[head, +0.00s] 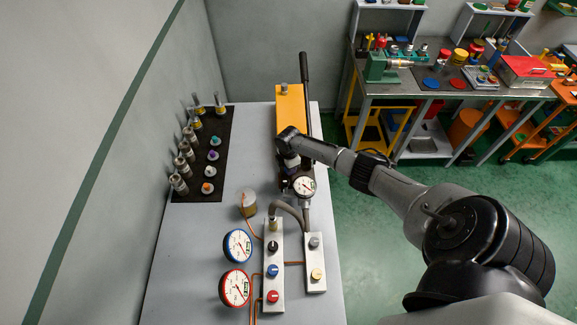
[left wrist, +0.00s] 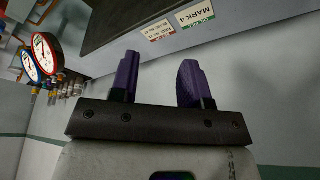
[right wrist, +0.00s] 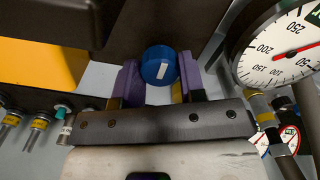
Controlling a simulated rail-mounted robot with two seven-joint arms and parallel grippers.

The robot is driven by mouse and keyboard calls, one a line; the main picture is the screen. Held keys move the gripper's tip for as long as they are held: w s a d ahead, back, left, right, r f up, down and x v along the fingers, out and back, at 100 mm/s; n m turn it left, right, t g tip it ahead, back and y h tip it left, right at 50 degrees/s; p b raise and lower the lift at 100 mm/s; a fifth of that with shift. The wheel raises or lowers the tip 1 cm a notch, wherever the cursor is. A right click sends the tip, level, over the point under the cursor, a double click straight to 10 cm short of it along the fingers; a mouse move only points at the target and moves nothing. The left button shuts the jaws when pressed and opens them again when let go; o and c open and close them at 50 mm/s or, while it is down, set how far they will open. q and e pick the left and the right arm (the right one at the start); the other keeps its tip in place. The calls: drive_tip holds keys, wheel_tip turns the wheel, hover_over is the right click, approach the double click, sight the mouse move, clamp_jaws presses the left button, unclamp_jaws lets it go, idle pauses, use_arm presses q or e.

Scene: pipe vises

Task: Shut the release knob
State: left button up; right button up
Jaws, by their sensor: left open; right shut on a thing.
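The release knob (right wrist: 159,66) is round and blue with a white bar on its face. In the right wrist view it sits between the purple fingers of my right gripper (right wrist: 160,88), which is shut on it. The white bar stands nearly upright in that view, slightly tilted. In the head view my right gripper (head: 290,160) is at the front end of the orange pump (head: 289,112), and the arm hides the knob there. My left gripper (left wrist: 160,75) is open and empty in the left wrist view; it does not show in the head view.
A pressure gauge (right wrist: 283,48) is close right of my right gripper. The pump's long black lever (head: 305,95) stands beside the pump. Valve blocks with coloured knobs (head: 273,271), a blue gauge (head: 237,246) and a red gauge (head: 235,288) stand nearer. Fittings stand on a black mat (head: 212,125) at left.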

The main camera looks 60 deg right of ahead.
drive_tip(key=shift+r, duration=0.1)
drive_tip(key=o, duration=0.9)
drive_tip(key=shift+r, duration=6.85)
